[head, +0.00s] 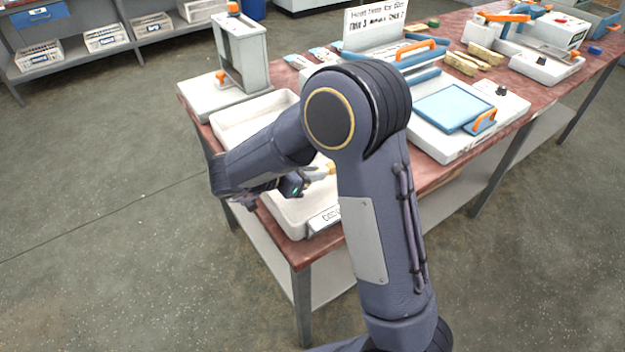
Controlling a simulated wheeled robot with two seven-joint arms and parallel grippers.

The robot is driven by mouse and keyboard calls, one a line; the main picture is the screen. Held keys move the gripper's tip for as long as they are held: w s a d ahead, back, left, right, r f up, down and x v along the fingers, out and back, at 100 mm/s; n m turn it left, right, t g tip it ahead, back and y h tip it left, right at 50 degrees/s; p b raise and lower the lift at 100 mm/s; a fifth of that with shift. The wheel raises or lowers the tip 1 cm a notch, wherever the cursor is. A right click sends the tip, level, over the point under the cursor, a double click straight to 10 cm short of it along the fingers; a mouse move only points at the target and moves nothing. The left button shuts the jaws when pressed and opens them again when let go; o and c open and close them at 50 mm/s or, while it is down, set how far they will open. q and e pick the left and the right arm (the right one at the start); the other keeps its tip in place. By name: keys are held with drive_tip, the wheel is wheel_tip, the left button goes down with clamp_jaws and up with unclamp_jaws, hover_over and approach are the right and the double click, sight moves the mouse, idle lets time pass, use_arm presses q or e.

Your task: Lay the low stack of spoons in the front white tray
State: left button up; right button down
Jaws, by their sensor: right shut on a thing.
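The front white tray (283,220) sits at the near left corner of the red-brown table, with a label on its front end. My right arm reaches over it and covers much of it. My right gripper (318,174) is over this tray, pointing right, mostly hidden by my own arm. It is shut on a pale wooden piece (331,168), probably the stack of spoons; only a small part shows. I cannot tell whether the piece touches the tray. My left gripper is not in view.
Another white tray (232,122) lies directly behind. A grey press frame with orange knobs (243,55) stands at the back left. A press with a blue plate (452,108) stands to the right. Wooden pieces (460,64) lie farther back. The floor at left is clear.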

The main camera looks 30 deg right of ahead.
wheel_tip(320, 180, down, 2)
drive_tip(key=shift+f, duration=0.2)
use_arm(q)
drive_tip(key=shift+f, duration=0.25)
use_arm(e)
drive_tip(key=c, duration=1.4)
unclamp_jaws()
